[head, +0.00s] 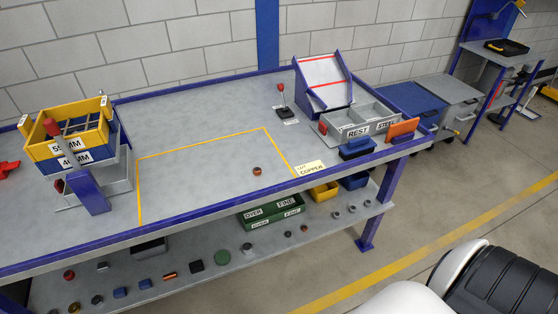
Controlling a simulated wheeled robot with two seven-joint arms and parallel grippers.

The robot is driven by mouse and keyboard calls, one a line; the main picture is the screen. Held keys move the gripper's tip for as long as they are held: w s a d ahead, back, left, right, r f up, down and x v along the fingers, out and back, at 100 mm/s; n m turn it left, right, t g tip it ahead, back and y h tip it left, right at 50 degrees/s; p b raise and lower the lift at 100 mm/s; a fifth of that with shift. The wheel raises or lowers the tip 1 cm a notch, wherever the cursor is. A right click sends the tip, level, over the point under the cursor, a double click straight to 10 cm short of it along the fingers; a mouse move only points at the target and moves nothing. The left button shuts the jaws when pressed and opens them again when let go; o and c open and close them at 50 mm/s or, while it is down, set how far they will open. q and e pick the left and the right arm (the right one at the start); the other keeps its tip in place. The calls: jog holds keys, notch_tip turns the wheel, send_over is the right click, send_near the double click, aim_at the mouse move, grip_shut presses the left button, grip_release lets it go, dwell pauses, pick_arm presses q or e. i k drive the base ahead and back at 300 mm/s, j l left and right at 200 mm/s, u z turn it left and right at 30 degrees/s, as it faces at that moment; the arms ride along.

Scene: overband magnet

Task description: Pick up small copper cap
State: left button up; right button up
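A small copper-coloured cap (257,171) sits on the grey table top, inside the yellow-taped area near its right front corner. A label reading "COPPER" (311,168) lies to its right, just by the tape line. Neither of my grippers shows in the head view. Other small parts lie on the lower shelf, including a copper-coloured piece (169,276).
A yellow bin (40,150) on a stand is at the table's left. A grey divided tray (345,135) labelled "REST" and "STEEL", a sloped chute (325,80) and a small red-knobbed lever (282,100) stand at the right. A blue rim (200,220) edges the table. The taped area is otherwise clear.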

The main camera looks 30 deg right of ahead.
aim_at(257, 171)
jog(key=k+z, duration=0.1)
jog(key=z, duration=0.8)
